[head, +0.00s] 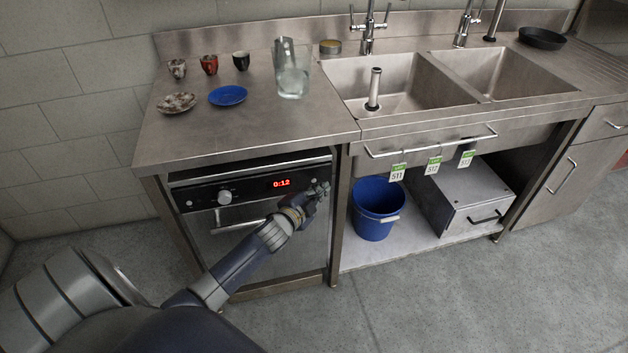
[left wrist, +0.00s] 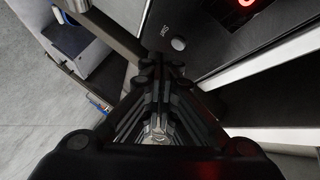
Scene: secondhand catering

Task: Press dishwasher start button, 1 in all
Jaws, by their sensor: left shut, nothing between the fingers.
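The dishwasher (head: 262,245) stands under the counter at the left, its door closed and its red display (head: 282,183) reading 0:12. A round knob (head: 224,197) sits left of the display. In the left wrist view a small round start button (left wrist: 178,43) shows on the dark panel beside a "Start" label. My right gripper is not in view.
The steel counter (head: 220,135) above holds three cups, two saucers and a glass pitcher (head: 290,75). The double sink (head: 400,85) is to the right. A blue bucket (head: 376,212) and a steel box (head: 465,195) stand on the lower shelf. A towel bar with tags sticks out.

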